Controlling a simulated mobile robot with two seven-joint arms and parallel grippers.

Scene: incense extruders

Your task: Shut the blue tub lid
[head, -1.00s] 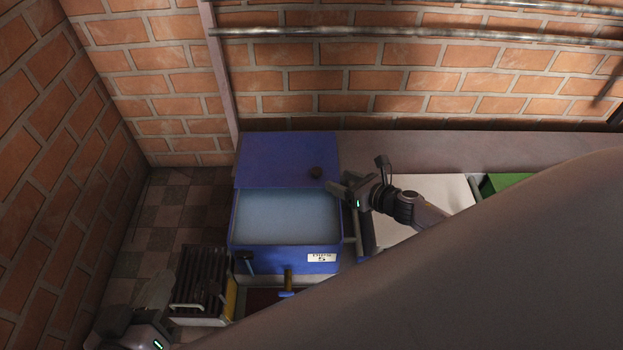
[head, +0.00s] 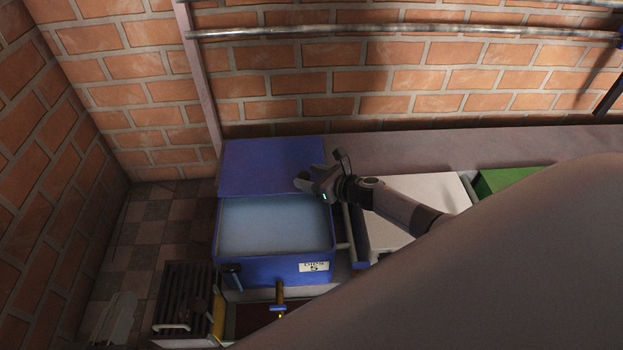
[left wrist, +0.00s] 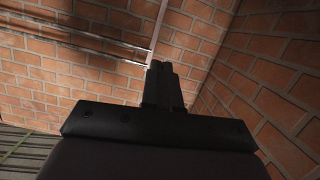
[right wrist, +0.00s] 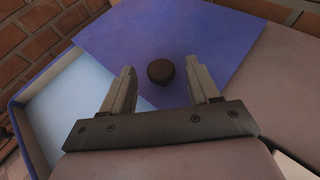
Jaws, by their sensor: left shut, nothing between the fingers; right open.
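The blue tub (head: 270,270) stands open at its front, with a pale blue interior showing. Its flat blue lid (head: 262,165) lies toward the wall side, behind the opening; it also shows in the right wrist view (right wrist: 205,35). A dark round knob (right wrist: 160,71) sits on the lid. My right gripper (head: 308,180) is open over the lid's right part, with the knob seen between its fingers in the right wrist view; contact cannot be told.
A slatted dark rack (head: 187,290) stands front left of the tub. A blue-handled brass piece (head: 279,297) is in front. A pale box (head: 410,205) and a green bin (head: 505,180) are to the right. Brick walls close off the back and left.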

